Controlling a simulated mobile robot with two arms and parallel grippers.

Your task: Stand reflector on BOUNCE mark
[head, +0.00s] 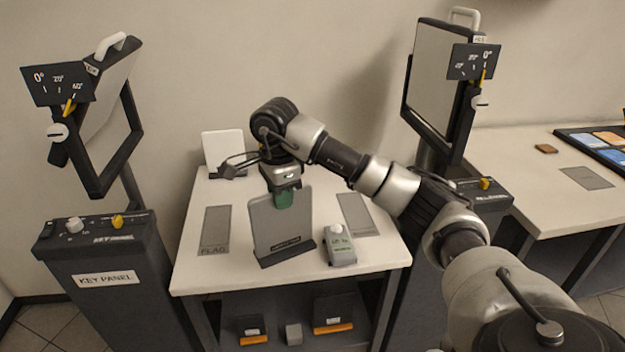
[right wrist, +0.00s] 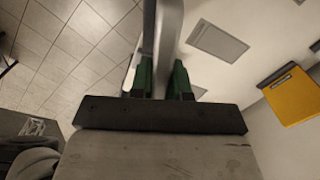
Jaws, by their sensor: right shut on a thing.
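The reflector (head: 268,226), a grey upright panel on a dark foot, is at the middle of the white table (head: 300,277); the small print on its foot is hard to read. My right gripper (head: 284,198) is shut on its top edge with green fingertips. In the right wrist view the gripper (right wrist: 164,80) grips the panel (right wrist: 162,35), seen nearly edge-on. Whether its foot touches the table cannot be told. A grey mark (head: 357,213) lies right of the panel; its lettering is not legible. My left gripper is not in view.
A FLAG mark (head: 214,228) lies to the left. A small grey device (head: 339,246) stands close right of the panel's foot. A white card (head: 223,148) stands at the back left. Tilted panels on dark stands flank the table, the left one marked KEY PANEL (head: 106,279).

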